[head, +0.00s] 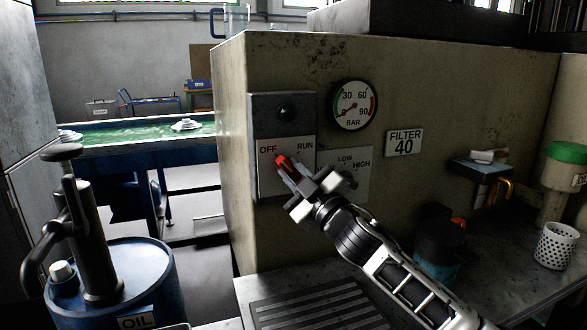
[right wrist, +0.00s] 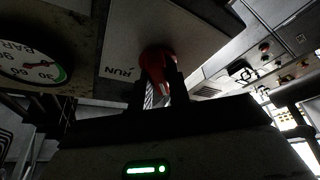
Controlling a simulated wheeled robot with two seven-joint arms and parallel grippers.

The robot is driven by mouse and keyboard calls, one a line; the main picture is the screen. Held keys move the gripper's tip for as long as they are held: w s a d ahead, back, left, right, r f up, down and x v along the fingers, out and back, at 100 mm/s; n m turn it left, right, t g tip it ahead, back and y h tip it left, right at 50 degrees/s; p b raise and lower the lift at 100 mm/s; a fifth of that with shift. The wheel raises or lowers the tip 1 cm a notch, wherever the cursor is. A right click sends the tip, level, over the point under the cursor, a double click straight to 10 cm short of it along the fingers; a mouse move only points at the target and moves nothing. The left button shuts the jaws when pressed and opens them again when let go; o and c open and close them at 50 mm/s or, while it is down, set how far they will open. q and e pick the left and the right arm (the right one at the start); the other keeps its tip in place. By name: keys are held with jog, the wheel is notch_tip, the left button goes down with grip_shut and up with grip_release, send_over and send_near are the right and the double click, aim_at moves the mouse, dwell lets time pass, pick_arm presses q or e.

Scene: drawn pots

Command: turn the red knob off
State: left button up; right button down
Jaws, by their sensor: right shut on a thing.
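The red knob (head: 281,162) is on a pale plate (head: 268,186) marked OFF and RUN, on the front of a beige machine. My right gripper (head: 289,173) is at the knob with its fingers shut on it. In the right wrist view the red knob (right wrist: 155,65) sits between the two fingers (right wrist: 157,92), near the upside-down RUN label. The knob is partly hidden by the fingers, and I cannot tell exactly which mark it points at. My left gripper is not in view.
A LOW/HIGH plate (head: 345,172) is just right of the knob plate, partly behind my right gripper. A pressure gauge (head: 354,105) and a FILTER 40 sign (head: 404,143) are above right. A blue oil drum (head: 150,270) with a pump stands at left. A white dotted cup (head: 555,246) stands at right.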

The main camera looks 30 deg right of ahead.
dwell(0.4)
jog(key=c, duration=1.3)
grip_release()
jog(key=shift+s, duration=0.1)
jog(key=shift+s+f, duration=0.2)
jog(key=shift+s, duration=0.05)
pick_arm(q)
jog(key=b, duration=0.1)
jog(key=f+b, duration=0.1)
jog(key=b, duration=0.1)
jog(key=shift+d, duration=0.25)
pick_arm(e)
jog(key=v, duration=1.5)
jog(key=shift+s+r, duration=0.1)
jog(key=shift+s, duration=0.05)
